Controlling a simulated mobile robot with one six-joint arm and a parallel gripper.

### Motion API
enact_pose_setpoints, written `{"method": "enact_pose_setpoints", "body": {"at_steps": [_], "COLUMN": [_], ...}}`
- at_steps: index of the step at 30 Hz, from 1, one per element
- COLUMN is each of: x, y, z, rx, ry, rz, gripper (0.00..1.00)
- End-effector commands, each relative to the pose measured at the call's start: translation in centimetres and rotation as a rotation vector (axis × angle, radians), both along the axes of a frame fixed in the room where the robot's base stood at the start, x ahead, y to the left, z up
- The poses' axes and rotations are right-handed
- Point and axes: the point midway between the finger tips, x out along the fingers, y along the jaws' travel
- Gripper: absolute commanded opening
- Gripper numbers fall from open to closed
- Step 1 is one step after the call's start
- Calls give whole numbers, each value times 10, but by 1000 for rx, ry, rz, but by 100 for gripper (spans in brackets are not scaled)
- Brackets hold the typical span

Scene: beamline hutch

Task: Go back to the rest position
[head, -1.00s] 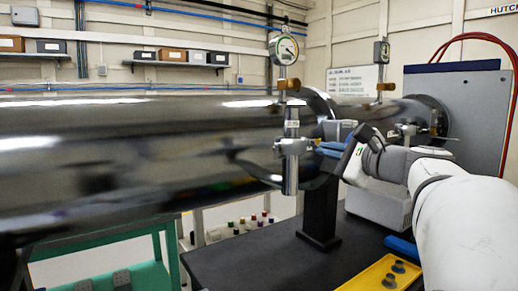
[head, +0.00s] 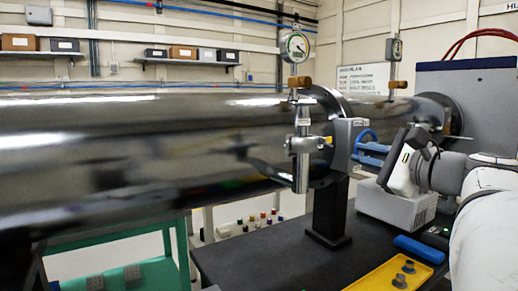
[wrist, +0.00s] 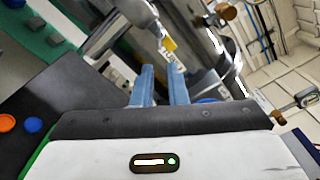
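My gripper (head: 366,148) is in the head view right of the black pipe stand and the steel beam pipe (head: 110,150). Its blue fingers point left towards the pipe flange. In the wrist view the two blue fingers of my gripper (wrist: 160,72) are apart with a gap between them, and nothing shows in the gap. A clamp with a metal cylinder (head: 301,160) sits on the pipe under a round gauge (head: 296,46), left of my gripper and apart from it.
A black bench (head: 270,265) carries the pipe stand (head: 329,210), a light grey box (head: 395,207), a yellow tray (head: 385,278) with small grey parts, and a blue object (head: 420,249). A green table (head: 160,275) stands at the lower left. Shelf boxes line the far wall.

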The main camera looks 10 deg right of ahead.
Motion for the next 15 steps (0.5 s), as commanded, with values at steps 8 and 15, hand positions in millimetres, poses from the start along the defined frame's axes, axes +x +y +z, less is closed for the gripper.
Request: {"method": "enact_pose_setpoints", "body": {"at_steps": [8, 15], "x": [-11, -10], "y": [-3, -1], "z": [0, -1], "rx": [0, -4], "ry": [1, 6], "rz": [1, 4], "gripper": [13, 13]}}
